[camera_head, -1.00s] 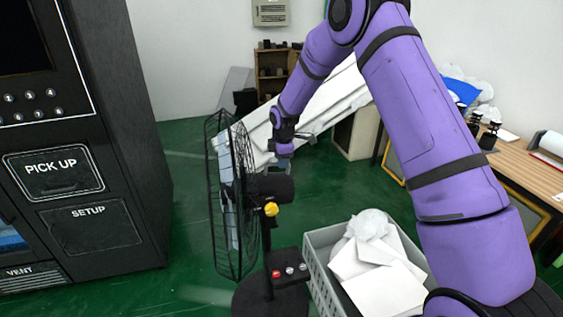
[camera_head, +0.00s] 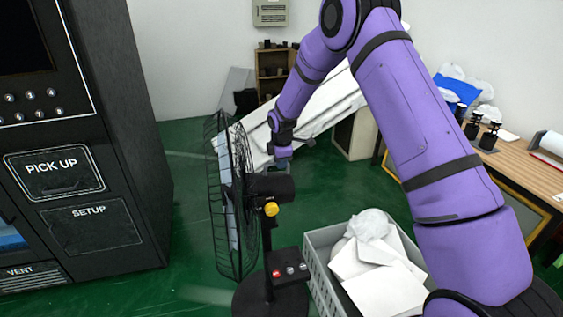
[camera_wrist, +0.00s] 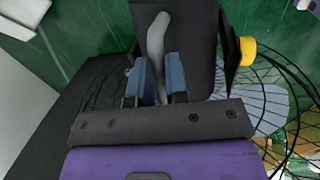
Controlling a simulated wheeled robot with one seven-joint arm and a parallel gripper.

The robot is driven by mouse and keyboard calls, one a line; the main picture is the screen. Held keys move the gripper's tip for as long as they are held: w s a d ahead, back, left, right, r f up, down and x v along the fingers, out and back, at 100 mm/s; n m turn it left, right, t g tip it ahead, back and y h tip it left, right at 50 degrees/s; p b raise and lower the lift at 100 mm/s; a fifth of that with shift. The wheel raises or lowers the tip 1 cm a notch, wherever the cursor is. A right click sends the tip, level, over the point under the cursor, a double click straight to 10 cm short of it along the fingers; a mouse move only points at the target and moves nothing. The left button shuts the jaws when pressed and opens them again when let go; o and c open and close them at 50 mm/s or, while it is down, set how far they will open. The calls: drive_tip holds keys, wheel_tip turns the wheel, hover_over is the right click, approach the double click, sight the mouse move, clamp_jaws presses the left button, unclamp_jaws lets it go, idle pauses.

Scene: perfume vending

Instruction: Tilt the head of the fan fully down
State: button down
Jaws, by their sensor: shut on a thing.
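The black fan stands in front of me on a base. Its wire-cage head (camera_head: 222,205) faces left, and its motor housing (camera_head: 270,187) points right. A yellow knob (camera_head: 271,209) sits below the housing and also shows in the wrist view (camera_wrist: 247,51). My gripper (camera_head: 281,163) is at the top rear of the housing. In the wrist view, the two blue-grey fingers of my gripper (camera_wrist: 158,80) are closed around a pale grey curved handle (camera_wrist: 157,38) against the dark housing. The handle's lower end is hidden between the fingers.
Red and grey buttons (camera_head: 288,270) sit on the fan's base. A grey crate (camera_head: 321,277) with white items stands close to its right. The black vending machine (camera_head: 90,140) is at left. A wooden table (camera_head: 515,165) is at right. Green floor is open behind the fan.

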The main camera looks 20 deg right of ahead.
sight(268, 164)
drive_tip(key=shift+a+r+h, duration=0.2)
drive_tip(key=shift+a+h, duration=0.45)
drive_tip(key=shift+a, duration=0.15)
drive_tip(key=shift+a+r+h, duration=0.25)
drive_tip(key=shift+a+h, duration=0.45)
drive_tip(key=shift+a, duration=0.05)
drive_tip(key=shift+a+r+h, duration=0.2)
drive_tip(key=shift+a+h, duration=0.45)
drive_tip(key=shift+a, duration=0.15)
drive_tip(key=c, duration=1.1)
unclamp_jaws()
drive_tip(key=shift+r, duration=0.15)
drive_tip(key=v, duration=1)
drive_tip(key=shift+s+a+r, duration=0.1)
drive_tip(key=shift+a+r, duration=0.1)
drive_tip(key=shift+r, duration=0.05)
drive_tip(key=shift+r, duration=0.1)
